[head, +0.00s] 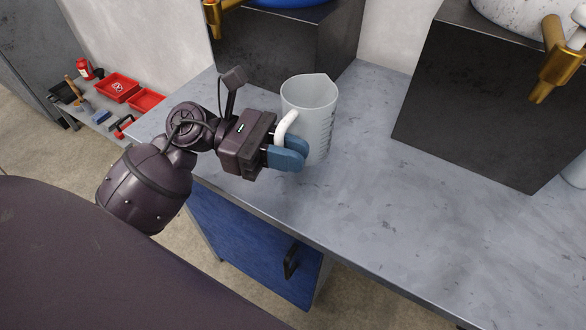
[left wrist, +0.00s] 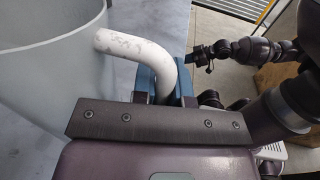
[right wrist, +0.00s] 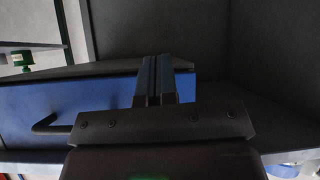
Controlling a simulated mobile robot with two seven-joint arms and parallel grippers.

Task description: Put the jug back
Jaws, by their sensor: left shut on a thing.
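The jug (head: 311,95) is a translucent white measuring jug with a spout and a white handle (head: 285,124). It is upright at the grey counter (head: 390,215), near its left part; whether its base touches the counter I cannot tell. My left gripper (head: 290,154) is shut on the handle, with blue fingers around its lower part. In the left wrist view the jug (left wrist: 45,75) fills the left side and its handle (left wrist: 135,45) runs down between the fingers. My right gripper (right wrist: 156,80) shows only in the right wrist view, its fingers together with nothing visible between them.
Two dark blocks with brass taps (head: 232,8) (head: 556,65) stand at the back; the right block (head: 480,100) is large. The counter between and in front is clear. Below is a blue cabinet door (head: 250,245) with a dark handle. Red trays (head: 118,87) lie far left.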

